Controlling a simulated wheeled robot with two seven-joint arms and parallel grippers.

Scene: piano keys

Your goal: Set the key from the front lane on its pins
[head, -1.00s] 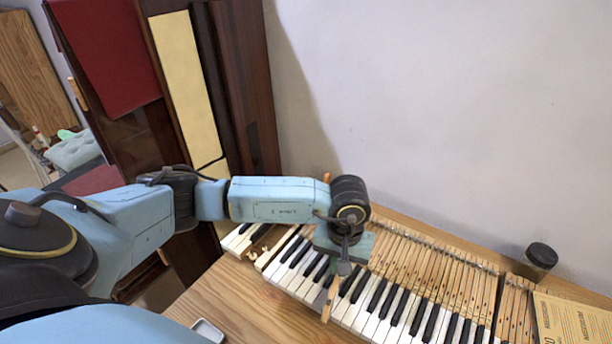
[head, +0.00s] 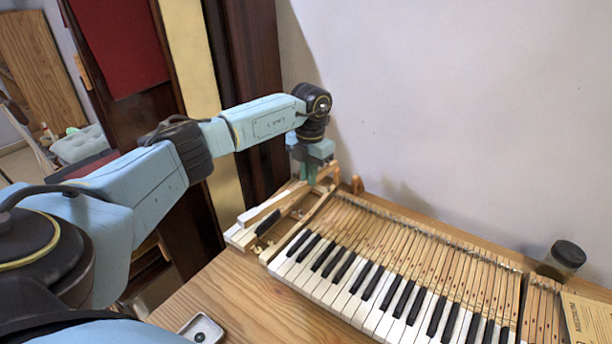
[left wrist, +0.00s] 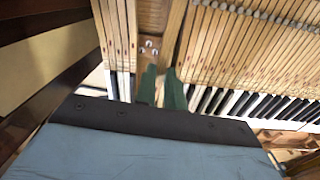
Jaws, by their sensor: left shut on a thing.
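My left gripper (head: 308,174) is at the back left end of the keyboard, with its green fingers pointing down. It is shut on a long wooden key (head: 266,208) with a pale front end, which slants forward and left above the left-end section. In the left wrist view, the fingers (left wrist: 161,88) close around a narrow wooden strip; the wrist housing hides much of what lies below. The pins under the key cannot be made out. My right gripper is not in view.
The main keyboard (head: 385,285) with bare wooden key tails lies to the right. A small tray (head: 201,330) stands on the clear wooden table (head: 235,295) in front. A dark-lidded jar (head: 562,260) and a yellowish booklet (head: 590,315) are at the right. A wall rises behind.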

